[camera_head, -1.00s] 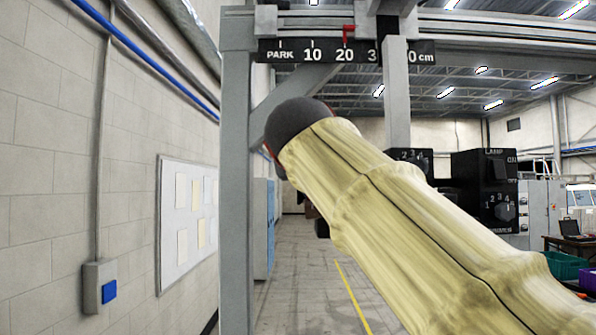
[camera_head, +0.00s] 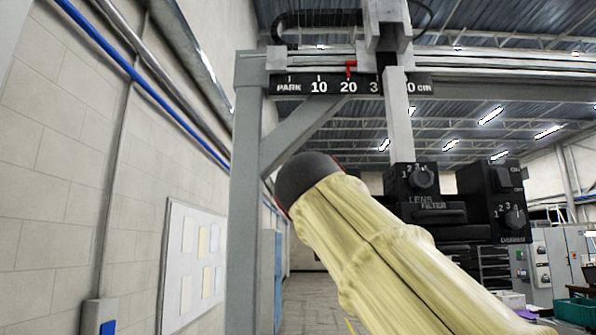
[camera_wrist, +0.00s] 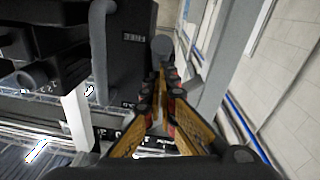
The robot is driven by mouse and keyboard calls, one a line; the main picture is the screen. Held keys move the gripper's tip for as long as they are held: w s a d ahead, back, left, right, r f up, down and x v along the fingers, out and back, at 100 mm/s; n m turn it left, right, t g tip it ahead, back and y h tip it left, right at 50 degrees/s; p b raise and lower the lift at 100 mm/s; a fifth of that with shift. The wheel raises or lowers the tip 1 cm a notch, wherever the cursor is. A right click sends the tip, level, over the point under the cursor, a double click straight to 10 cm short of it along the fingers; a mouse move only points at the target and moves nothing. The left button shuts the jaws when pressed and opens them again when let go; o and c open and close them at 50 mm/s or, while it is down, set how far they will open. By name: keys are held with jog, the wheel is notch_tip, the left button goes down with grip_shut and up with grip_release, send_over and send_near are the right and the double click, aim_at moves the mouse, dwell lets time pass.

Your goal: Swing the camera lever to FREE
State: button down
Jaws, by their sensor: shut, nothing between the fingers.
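The black camera unit (camera_head: 428,214) hangs from a grey post below the overhead rail, with a numbered dial and the words LENS and FILTER on its front. In the wrist view the dark housing (camera_wrist: 130,65) fills the space left of my fingers. A grey round knob (camera_wrist: 162,45) shows just beyond the fingertips; I cannot tell whether they touch or whether it is the lever's end. In the head view my sleeved arm hides the gripper.
A scale (camera_head: 345,86) marked PARK to several tens of cm, with a red pointer (camera_head: 351,68), runs along the rail. A black lamp box (camera_head: 493,200) with a switch and dial is at right. A grey upright (camera_head: 249,200) and wall stand left.

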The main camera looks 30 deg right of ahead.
jog(key=shift+w+f+b, duration=0.15)
jog(key=shift+f+b, duration=0.15)
jog(key=shift+f, duration=0.25)
